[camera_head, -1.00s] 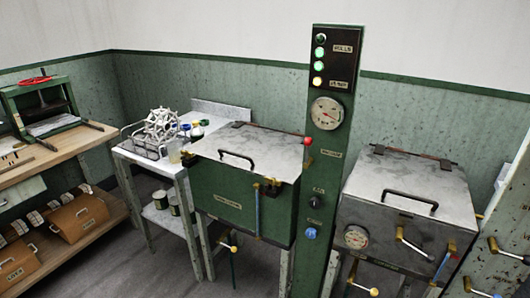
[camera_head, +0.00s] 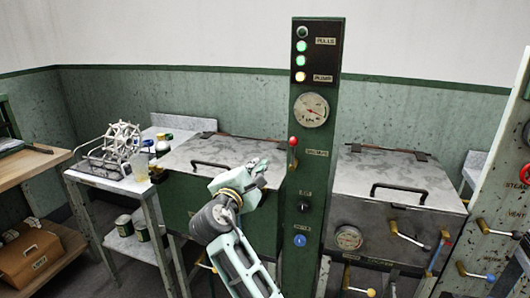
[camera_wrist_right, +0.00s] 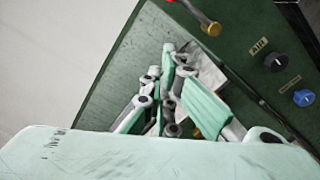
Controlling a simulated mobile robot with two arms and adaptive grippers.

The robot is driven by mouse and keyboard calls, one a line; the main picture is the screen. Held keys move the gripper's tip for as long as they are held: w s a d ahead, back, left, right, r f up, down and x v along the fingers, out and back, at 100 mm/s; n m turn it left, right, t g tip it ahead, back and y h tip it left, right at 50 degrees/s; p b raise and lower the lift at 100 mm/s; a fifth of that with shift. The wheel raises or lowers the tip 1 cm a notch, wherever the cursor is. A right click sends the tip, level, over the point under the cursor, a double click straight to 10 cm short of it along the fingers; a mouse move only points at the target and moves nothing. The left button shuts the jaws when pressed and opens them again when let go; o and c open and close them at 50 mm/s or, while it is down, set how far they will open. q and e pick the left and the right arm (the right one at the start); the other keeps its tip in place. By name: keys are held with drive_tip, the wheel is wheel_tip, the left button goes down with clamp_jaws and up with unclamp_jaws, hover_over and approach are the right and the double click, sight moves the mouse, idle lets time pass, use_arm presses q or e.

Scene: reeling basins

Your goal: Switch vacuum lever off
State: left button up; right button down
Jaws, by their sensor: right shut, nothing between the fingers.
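The vacuum lever (camera_head: 292,150) has a red knob and sits on the left side of the green control post (camera_head: 304,270), beside a small label. Its knob points up. My right gripper (camera_head: 258,165) is shut and empty, left of the lever and a little lower, in front of the green basin, apart from the lever. In the right wrist view the shut fingers (camera_wrist_right: 170,52) point toward the post, and the lever's brass pivot (camera_wrist_right: 212,29) shows at the top. My left gripper is not in view.
The post also carries indicator lights (camera_head: 302,60), a gauge (camera_head: 311,110), a black knob (camera_head: 304,207) and a blue knob (camera_head: 300,240). A green basin (camera_head: 180,205) stands left of it and a grey basin (camera_head: 385,225) right. A side table (camera_head: 105,180) holds a wire reel (camera_head: 120,140).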

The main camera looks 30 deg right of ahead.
drive_tip(key=shift+d, duration=0.15)
drive_tip(key=w+d+r+p, duration=0.1)
drive_tip(key=w+d+p, duration=0.2)
drive_tip(key=d, duration=0.5)
drive_tip(key=shift+w+d+r, duration=0.15)
drive_tip(key=shift+d+r, duration=0.15)
idle(0.5)
